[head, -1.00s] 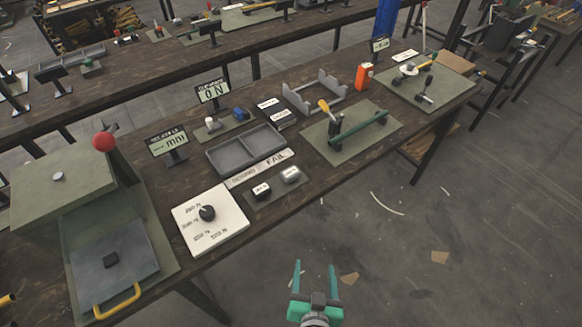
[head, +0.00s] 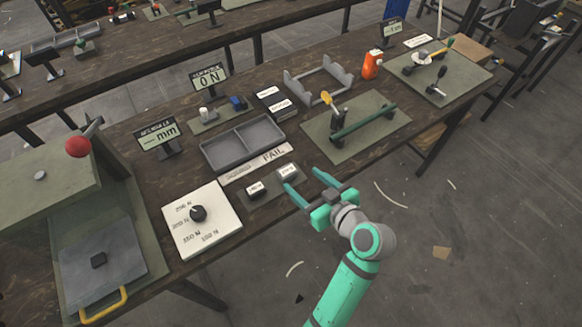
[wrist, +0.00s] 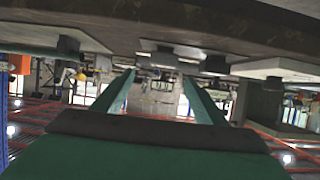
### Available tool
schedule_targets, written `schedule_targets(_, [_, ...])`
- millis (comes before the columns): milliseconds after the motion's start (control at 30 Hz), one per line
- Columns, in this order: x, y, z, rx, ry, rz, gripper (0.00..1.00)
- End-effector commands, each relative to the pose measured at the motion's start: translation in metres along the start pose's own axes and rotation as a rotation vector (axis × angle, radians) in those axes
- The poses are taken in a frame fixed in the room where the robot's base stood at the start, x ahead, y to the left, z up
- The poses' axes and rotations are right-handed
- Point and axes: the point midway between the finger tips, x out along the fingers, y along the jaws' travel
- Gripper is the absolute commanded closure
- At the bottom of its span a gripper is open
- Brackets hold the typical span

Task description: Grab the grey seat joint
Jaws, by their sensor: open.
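No thing in view is clearly marked as the grey seat joint. A pale grey cylinder (head: 205,113) stands left of a blue piece (head: 238,102) on a green mat farther back. My gripper (head: 302,179) is open and empty, its fingertips close to the right of the grey block in the head view. I cannot tell their height or any contact. In the wrist view the open fingers (wrist: 159,76) have nothing between them.
A white dial panel (head: 182,226) and a press with a red knob (head: 78,147) stand left. A two-part grey tray (head: 243,143), a FAIL strip (head: 255,164), a grey bracket frame (head: 318,83) and a green plate with a lever fixture (head: 362,143) crowd the table.

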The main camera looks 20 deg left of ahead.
Motion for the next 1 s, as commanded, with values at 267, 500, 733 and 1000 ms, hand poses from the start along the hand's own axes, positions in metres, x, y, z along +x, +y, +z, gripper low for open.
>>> schedule_targets(267, [0.038,-0.001,0.001,0.002,0.000,-0.001,0.34])
schedule_targets(500, [0.053,0.002,0.002,0.003,0.000,0.003,0.34])
schedule_targets(733, [0.085,0.002,0.004,0.003,0.000,0.003,0.34])
schedule_targets(1000, [0.094,0.003,0.004,0.004,0.000,0.006,0.34])
